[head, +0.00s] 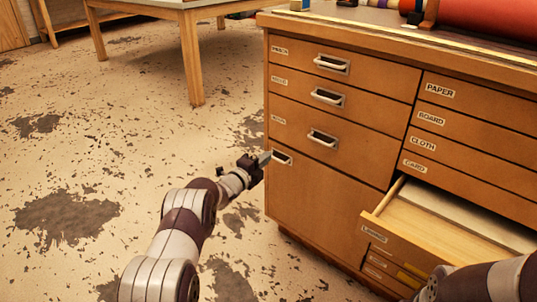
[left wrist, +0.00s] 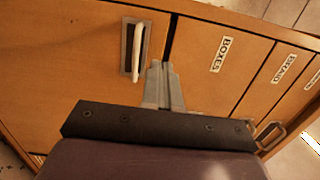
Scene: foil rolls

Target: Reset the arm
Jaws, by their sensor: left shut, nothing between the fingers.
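My left gripper (head: 264,159) is shut and empty, its fingertips close to the left front edge of the wooden cabinet (head: 305,200). They point toward the handle (head: 282,157) of the large lower-left front. In the left wrist view the shut fingers (left wrist: 163,86) show in front of the cabinet face, beside a pale handle (left wrist: 137,50); I cannot tell whether they touch anything. My right arm (head: 480,285) enters at the lower right of the head view, but its gripper is out of view.
An open drawer (head: 385,208) sticks out at the cabinet's lower right, with a pale sheet (head: 460,215) inside. Rolls, including a red one (head: 490,18), lie on top. A wooden table (head: 190,50) stands behind. The floor at left is clear.

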